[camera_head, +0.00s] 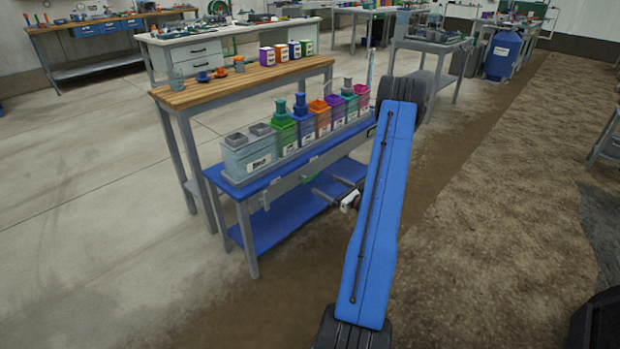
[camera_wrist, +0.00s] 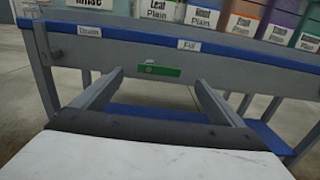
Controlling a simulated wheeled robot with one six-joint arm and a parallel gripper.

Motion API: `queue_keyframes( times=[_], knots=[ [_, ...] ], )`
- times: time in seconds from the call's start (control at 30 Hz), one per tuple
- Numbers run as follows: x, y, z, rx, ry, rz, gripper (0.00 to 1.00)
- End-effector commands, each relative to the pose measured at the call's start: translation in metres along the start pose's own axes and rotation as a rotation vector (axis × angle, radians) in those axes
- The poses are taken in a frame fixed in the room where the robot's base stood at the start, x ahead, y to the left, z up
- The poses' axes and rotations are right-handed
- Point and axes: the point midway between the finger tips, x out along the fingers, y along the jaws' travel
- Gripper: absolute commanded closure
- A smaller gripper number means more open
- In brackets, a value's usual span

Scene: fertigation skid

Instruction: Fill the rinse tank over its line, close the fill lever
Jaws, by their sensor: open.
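The rinse tank (camera_head: 248,152) is the pale grey-blue double box at the left end of the blue-topped skid bench. Its lower front, with part of its label, shows in the wrist view (camera_wrist: 88,3). A green lever (camera_wrist: 160,70) with a pale pivot at its left end lies nearly level on the bench's front rail, below the "Fill" label (camera_wrist: 189,45). A "Drain" label (camera_wrist: 90,31) is to the left. My gripper (camera_wrist: 158,77) is open, its fingers either side of the lever; I cannot tell if they touch it. The tank's water level and line are not readable.
Several coloured labelled tanks stand right of the rinse tank, including a green one (camera_head: 283,133). A blue lower shelf (camera_head: 285,217) lies beneath. A wooden-topped bench (camera_head: 215,88) stands behind. Open floor (camera_head: 80,220) lies left, brown ground right.

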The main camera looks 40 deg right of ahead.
Motion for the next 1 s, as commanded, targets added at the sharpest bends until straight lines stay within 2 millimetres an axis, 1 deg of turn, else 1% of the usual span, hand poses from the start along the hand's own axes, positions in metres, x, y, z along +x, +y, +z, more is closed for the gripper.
queue_keyframes(
  times=[0.03,0.3,0.5,0.7,1.0],
  knots=[
    [0.01,0.002,0.0,-0.001,0.0,0.004,0.08],
    [0.057,0.001,0.0,-0.002,0.0,0.003,0.08],
    [0.086,0.001,0.0,-0.001,0.0,0.002,0.08],
    [0.101,0.001,0.0,-0.001,0.0,0.001,0.08],
    [0.103,0.001,0.0,-0.001,0.0,0.001,0.08]
  ],
)
